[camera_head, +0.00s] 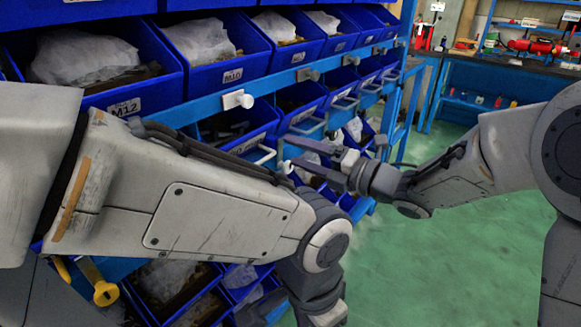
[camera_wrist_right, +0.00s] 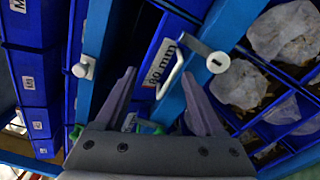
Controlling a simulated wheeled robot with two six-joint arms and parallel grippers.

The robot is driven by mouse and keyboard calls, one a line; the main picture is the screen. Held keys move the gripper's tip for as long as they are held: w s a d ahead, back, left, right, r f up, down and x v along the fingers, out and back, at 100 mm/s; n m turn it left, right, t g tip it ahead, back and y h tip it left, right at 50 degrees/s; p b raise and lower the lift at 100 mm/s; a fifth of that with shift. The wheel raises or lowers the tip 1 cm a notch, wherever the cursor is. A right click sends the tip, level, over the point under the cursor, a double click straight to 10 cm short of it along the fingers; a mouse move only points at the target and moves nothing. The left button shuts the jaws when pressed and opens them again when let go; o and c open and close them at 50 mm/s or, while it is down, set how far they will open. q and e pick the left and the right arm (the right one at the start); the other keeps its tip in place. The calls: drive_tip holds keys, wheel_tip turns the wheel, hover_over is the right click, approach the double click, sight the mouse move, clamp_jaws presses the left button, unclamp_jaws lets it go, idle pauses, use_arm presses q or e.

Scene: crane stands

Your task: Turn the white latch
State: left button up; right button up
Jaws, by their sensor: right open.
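A white latch (camera_head: 238,99) sticks out from the blue rail below the upper bins. In the right wrist view a white latch (camera_wrist_right: 83,67) sits on a blue rail left of the fingers. My right gripper (camera_head: 290,152) is open and empty, in front of the lower bins, below and right of the white latch in the head view. In the wrist view its fingers (camera_wrist_right: 158,75) frame a bin with an "80 mm" label and a white handle (camera_wrist_right: 171,78). A round white piece on a metal arm (camera_wrist_right: 218,62) is just beyond the right finger.
Blue bins (camera_head: 218,50) with bagged parts fill the rack. Grey latches (camera_head: 308,74) sit further along the rail. My left forearm crosses before the rack's near part. Green floor (camera_head: 440,260) is clear at right; a workbench (camera_head: 490,70) stands behind.

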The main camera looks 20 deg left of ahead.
sight(290, 168)
drive_tip(key=w+d+f+n+g+h, duration=0.2)
drive_tip(key=w+d+f+n+g, duration=0.3)
drive_tip(key=d+f+n, duration=0.15)
drive_tip(key=x, duration=0.7)
drive_tip(key=r+x, duration=0.1)
drive_tip(key=x, duration=0.3)
drive_tip(key=shift+w+a+r, duration=0.1)
drive_tip(key=shift+w+a, duration=0.1)
drive_tip(key=shift+w, duration=0.1)
clamp_jaws()
